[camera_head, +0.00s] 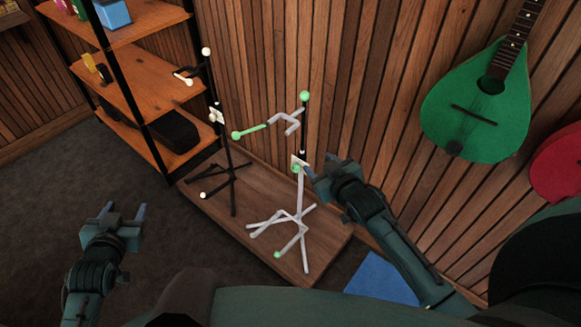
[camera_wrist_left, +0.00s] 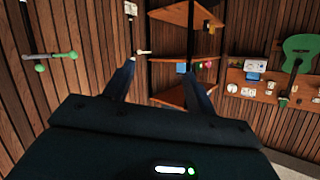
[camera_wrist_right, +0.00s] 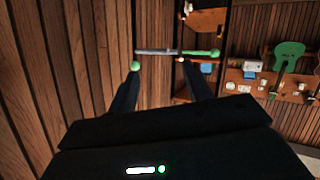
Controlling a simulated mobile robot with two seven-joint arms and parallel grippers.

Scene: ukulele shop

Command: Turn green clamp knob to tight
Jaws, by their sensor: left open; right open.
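A light grey stand with green tips (camera_head: 299,190) stands upright on a wooden platform. Its green clamp knob (camera_head: 296,168) sits on the post, just below a small white plate (camera_head: 300,160). My right gripper (camera_head: 321,168) is open and empty, immediately to the right of this knob, with its left finger close to the post; I cannot tell whether they touch. In the right wrist view a green ball (camera_wrist_right: 135,66) shows by the left fingertip; which ball is unclear. My left gripper (camera_head: 124,210) is open and empty over the floor at the left.
A black stand with white tips (camera_head: 231,172) shares the wooden platform (camera_head: 328,246), left of the grey stand. A shelf unit (camera_head: 135,75) stands behind. A green instrument (camera_head: 480,105) hangs on the slatted wall at right. The carpet (camera_head: 110,180) at left is clear.

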